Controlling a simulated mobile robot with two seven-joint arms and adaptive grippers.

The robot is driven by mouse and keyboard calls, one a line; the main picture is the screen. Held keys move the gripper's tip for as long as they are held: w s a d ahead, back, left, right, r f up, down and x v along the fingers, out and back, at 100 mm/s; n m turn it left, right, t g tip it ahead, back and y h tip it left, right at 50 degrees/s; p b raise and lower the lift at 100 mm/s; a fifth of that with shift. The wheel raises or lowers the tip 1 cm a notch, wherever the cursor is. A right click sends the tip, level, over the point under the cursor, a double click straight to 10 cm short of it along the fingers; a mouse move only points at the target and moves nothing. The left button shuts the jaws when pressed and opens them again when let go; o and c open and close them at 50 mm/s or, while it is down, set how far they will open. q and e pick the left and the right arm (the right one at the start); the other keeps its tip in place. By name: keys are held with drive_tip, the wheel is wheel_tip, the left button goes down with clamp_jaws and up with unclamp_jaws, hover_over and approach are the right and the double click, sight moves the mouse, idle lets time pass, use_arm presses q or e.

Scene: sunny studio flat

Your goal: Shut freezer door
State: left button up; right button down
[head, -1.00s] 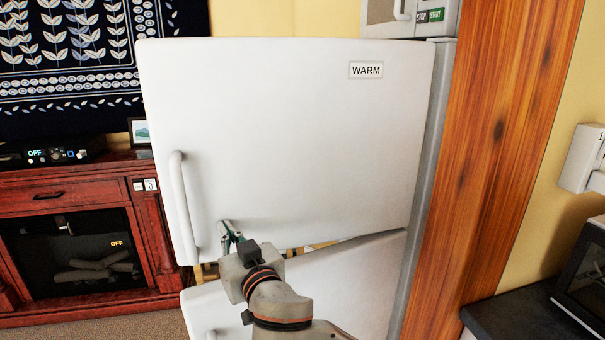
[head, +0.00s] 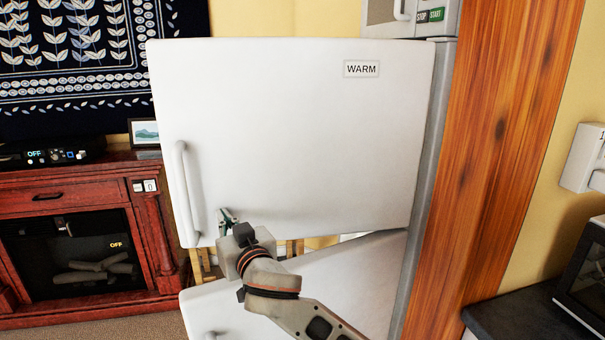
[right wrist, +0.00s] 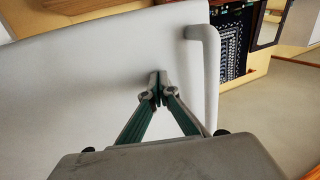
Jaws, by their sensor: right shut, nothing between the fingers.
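The white freezer door (head: 300,130) is the upper door of the fridge and bears a "WARM" label. It stands ajar, swung out from the body, with its hinge side at the right. Its long vertical handle (head: 186,195) is near the left edge. My right gripper (head: 226,215) is shut and empty, its fingertips at the door's front near the lower left corner, just right of the handle. In the right wrist view the fingertips (right wrist: 157,88) appear to touch the door face beside the handle (right wrist: 208,75). My left gripper is not in view.
The lower fridge door (head: 300,285) is below, behind my right arm. A wooden post (head: 490,150) stands close at the right, with a dark counter (head: 510,318) beyond. A red fireplace cabinet (head: 60,200) is at the left.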

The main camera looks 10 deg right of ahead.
drive_tip(key=shift+w+a, duration=0.15)
drive_tip(key=shift+w, duration=0.75)
drive_tip(key=shift+w+a+b, duration=0.1)
drive_tip(key=shift+w+b, duration=0.4)
drive_tip(key=shift+w, duration=1.85)
drive_tip(key=shift+a, duration=0.1)
drive_tip(key=shift+w+b, duration=0.65)
drive_tip(key=shift+w, duration=1.7)
